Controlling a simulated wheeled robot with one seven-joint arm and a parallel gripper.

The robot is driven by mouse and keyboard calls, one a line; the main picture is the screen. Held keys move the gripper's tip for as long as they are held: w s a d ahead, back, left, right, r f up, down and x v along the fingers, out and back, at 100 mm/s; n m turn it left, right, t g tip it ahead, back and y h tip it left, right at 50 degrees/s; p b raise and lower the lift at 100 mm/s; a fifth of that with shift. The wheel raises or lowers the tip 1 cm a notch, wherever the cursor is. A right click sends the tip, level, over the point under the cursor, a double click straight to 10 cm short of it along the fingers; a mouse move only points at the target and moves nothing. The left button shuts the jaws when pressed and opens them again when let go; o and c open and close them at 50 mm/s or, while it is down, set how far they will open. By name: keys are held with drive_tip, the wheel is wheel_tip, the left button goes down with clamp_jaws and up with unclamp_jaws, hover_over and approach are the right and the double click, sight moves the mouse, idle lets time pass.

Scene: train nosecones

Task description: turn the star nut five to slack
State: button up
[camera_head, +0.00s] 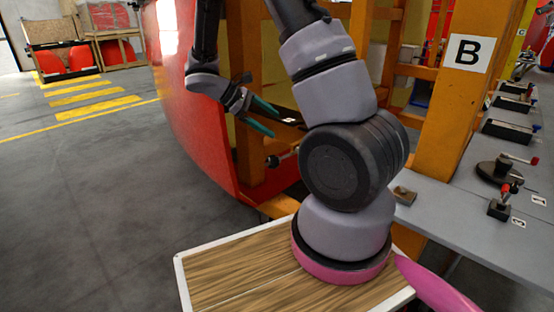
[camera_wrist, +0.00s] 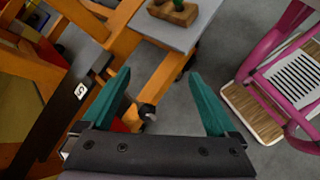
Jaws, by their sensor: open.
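The star nut (camera_head: 272,161) looks like a small dark knob on a short stem, low on the orange frame beside the red nosecone. In the wrist view a dark knob (camera_wrist: 147,110) shows between my two teal fingers, nearer the left one and close to the palm edge. A dark plate with a white label (camera_wrist: 80,91), seemingly a 5, lies left of it. My gripper (camera_head: 277,125) is open and empty, up and slightly left of the knob in the head view; it also shows in the wrist view (camera_wrist: 159,73). The fingers appear apart from the knob; the exact depth gap is unclear.
The large red nosecone (camera_head: 190,110) curves behind my gripper. An orange post (camera_head: 470,95) marked B stands right. A grey bench (camera_head: 480,225) holds several clamps and a dark round fixture (camera_head: 499,171). Open grey floor (camera_head: 75,200) lies left, with yellow stripes.

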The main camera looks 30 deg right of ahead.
drive_tip(key=w+f+n+t+h, duration=0.2)
drive_tip(key=w+f+n+h, duration=0.15)
drive_tip(key=f, duration=0.25)
drive_tip(key=w+f+n+t+h, duration=0.1)
drive_tip(key=w+f+n+h, duration=0.1)
drive_tip(key=f+n, duration=0.3)
drive_tip(key=n+t+h, duration=0.2)
drive_tip(key=n+t, duration=0.4)
approach(277, 158)
drive_tip(key=w, duration=0.2)
drive_tip(key=shift+y, duration=0.25)
drive_tip(key=x, duration=0.7)
drive_tip(key=f+x, duration=0.1)
drive_tip(key=x, duration=0.3)
drive_tip(key=shift+s+d, duration=0.1)
drive_tip(key=shift+d, duration=0.05)
drive_tip(key=shift+c, duration=0.3)
drive_tip(key=c, duration=1.3)
